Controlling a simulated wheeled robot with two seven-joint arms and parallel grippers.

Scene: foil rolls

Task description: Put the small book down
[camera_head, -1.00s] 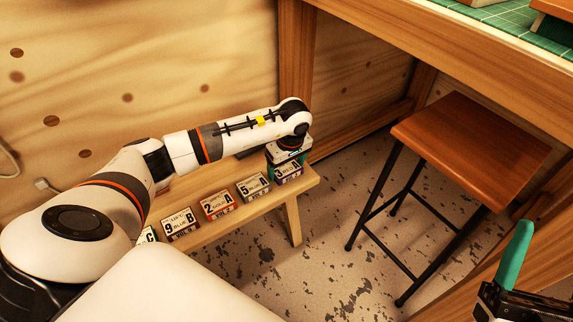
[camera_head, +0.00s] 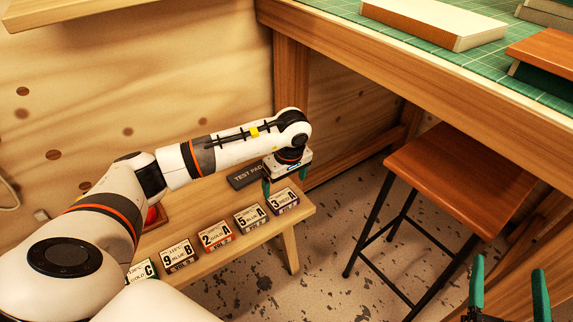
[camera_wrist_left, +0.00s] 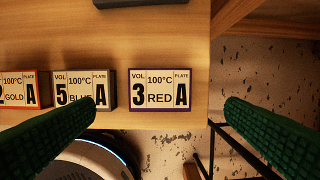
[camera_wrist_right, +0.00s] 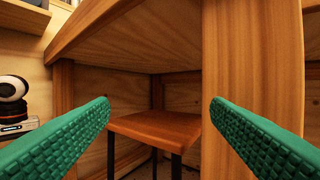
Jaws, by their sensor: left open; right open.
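The small book, marked 3 RED A (camera_head: 283,201), rests on the low wooden bench at its right end, last in a row. In the left wrist view the same book (camera_wrist_left: 160,90) lies flat-topped with its label up, apart from the 5 BLUE A book. My left gripper (camera_head: 285,185) is open and empty just above and behind the book. Its two green fingers (camera_wrist_left: 160,108) spread to either side in the left wrist view. My right gripper (camera_head: 508,273) is open and empty at the lower right; its fingers (camera_wrist_right: 161,105) point toward the stool.
The row on the bench (camera_head: 220,255) also holds 5 BLUE A (camera_head: 250,217), 2 GOLD A (camera_head: 216,236), 9 BLUE B (camera_head: 179,257) and a C book (camera_head: 141,273). A dark test pad (camera_head: 246,175) lies behind. A stool (camera_head: 465,185) stands right, under the green-topped table (camera_head: 350,35).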

